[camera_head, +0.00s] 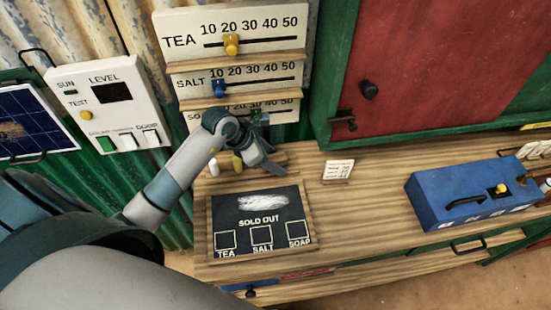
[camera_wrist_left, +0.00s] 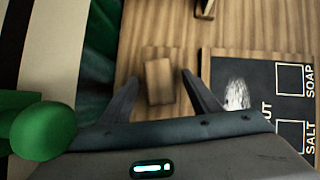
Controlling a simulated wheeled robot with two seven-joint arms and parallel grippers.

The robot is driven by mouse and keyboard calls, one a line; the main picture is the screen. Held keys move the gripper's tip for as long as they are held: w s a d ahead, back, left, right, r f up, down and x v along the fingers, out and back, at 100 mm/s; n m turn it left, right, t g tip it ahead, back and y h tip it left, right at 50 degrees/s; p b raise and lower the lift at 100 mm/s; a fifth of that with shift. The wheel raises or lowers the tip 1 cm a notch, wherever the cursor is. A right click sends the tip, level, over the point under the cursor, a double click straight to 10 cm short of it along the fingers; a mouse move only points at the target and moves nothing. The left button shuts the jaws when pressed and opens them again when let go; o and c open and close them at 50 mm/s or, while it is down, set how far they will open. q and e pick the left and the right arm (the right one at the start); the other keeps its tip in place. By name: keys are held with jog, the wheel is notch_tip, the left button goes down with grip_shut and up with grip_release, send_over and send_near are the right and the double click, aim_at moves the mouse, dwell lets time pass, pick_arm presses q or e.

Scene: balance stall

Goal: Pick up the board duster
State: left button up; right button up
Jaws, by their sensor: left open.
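A small wooden block, which looks like the board duster (camera_wrist_left: 160,82), lies on the wooden counter in the left wrist view. My left gripper (camera_wrist_left: 160,76) is open, with one finger on either side of the block in that view. I cannot tell how far above the block the fingertips are. In the head view my left gripper (camera_head: 268,168) points down over the counter behind the chalkboard. There the gripper mostly hides the duster. My right gripper is not in view.
The chalkboard (camera_head: 262,208) marked SOLD OUT lies in front of the gripper. A white stick (camera_head: 213,168) and a yellow piece (camera_head: 237,163) are left of it. Slider boards (camera_head: 235,80) rise close behind. A small card (camera_head: 338,170) and blue box (camera_head: 470,196) stand right.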

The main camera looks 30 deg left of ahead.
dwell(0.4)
pick_arm(q)
jog(key=c, duration=1.3)
jog(key=shift+o, duration=0.2)
jog(key=shift+s+d+r+b, duration=0.2)
jog(key=shift+s+r+b, duration=0.05)
jog(key=shift+r+b, duration=0.1)
jog(key=s+d+r+b, duration=0.3)
jog(key=s+d+r, duration=0.4)
jog(key=s, duration=0.3)
jog(key=shift+s+d+r, duration=0.2)
jog(key=shift+s+d, duration=0.15)
jog(key=shift+d, duration=0.15)
